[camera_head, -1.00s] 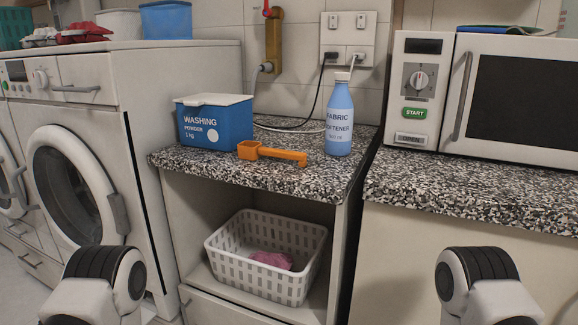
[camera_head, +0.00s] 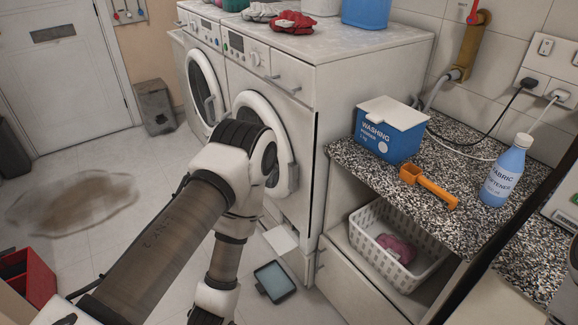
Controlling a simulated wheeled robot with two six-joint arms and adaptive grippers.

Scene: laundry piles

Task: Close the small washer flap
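The near white washer (camera_head: 306,120) stands in the middle of the view, its round door partly hidden behind my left arm. A small white flap (camera_head: 281,239) sticks out at the foot of its front, near the floor, and looks folded down and open. My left arm crosses the washer front, bends at its elbow and runs down out of the bottom of the frame. My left gripper is not in view. My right arm and gripper are not in view.
A shallow dark tray (camera_head: 290,289) lies on the floor before the flap. A brown puddle-like patch (camera_head: 75,205) and a red crate (camera_head: 36,283) are at the left. The granite counter (camera_head: 445,200) holds a blue powder box (camera_head: 392,140), orange scoop (camera_head: 432,187) and softener bottle (camera_head: 505,172).

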